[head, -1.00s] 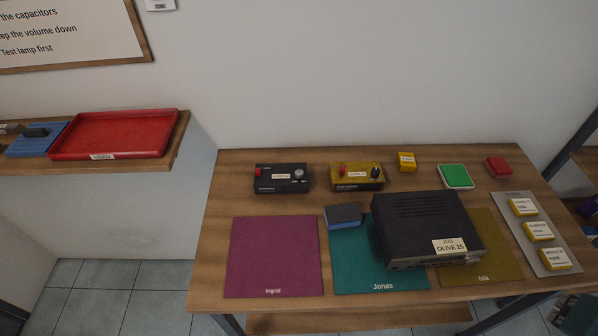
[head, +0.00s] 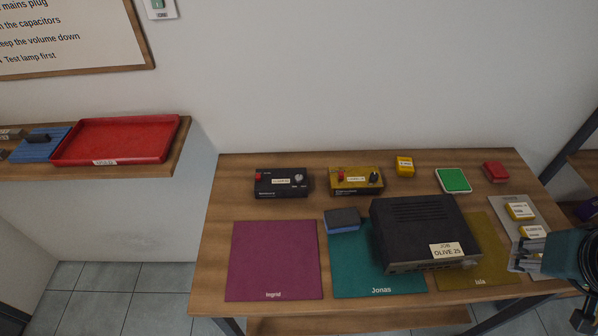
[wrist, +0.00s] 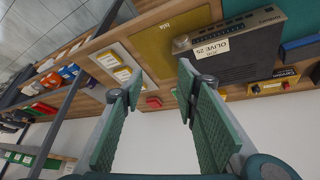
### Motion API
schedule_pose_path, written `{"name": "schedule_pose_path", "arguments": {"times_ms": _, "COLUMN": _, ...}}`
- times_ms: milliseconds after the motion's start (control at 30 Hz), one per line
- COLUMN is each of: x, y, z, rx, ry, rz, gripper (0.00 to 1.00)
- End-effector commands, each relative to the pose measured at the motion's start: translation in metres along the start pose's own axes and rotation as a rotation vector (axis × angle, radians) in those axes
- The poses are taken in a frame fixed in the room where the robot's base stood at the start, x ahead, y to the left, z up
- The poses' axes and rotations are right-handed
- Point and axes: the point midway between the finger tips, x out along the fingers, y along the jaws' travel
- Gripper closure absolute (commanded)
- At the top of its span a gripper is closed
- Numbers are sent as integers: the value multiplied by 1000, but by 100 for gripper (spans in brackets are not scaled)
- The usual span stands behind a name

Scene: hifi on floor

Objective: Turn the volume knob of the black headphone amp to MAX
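The black headphone amp (head: 281,183) is a small black box at the back left of the table, with a red switch on its left, a label in the middle and a pale silver knob (head: 298,179) on its right. The knob's markings are too small to read. My gripper (head: 518,256) is at the right end of the table, far from the amp. In the wrist view the green-padded fingers of my gripper (wrist: 158,74) are wide apart with nothing between them. A black edge at the far right of that view may be the amp.
A yellow box (head: 356,181) with a dark knob stands just right of the amp. A large black hi-fi unit (head: 418,225) lies across the teal and olive mats. A blue-grey block (head: 343,219) is in front. The magenta mat (head: 275,258) is clear.

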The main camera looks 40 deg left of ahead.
Motion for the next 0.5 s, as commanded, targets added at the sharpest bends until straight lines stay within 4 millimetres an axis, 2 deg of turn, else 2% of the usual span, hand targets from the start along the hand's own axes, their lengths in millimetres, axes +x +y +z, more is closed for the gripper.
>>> {"name": "schedule_pose_path", "arguments": {"times_ms": 33, "x": 0, "y": -8, "z": -11, "rx": -31, "ry": -8, "rz": -11, "gripper": 69}}
{"name": "schedule_pose_path", "arguments": {"times_ms": 500, "x": 14, "y": -84, "z": -80, "rx": -308, "ry": -86, "rz": -100, "gripper": 69}}
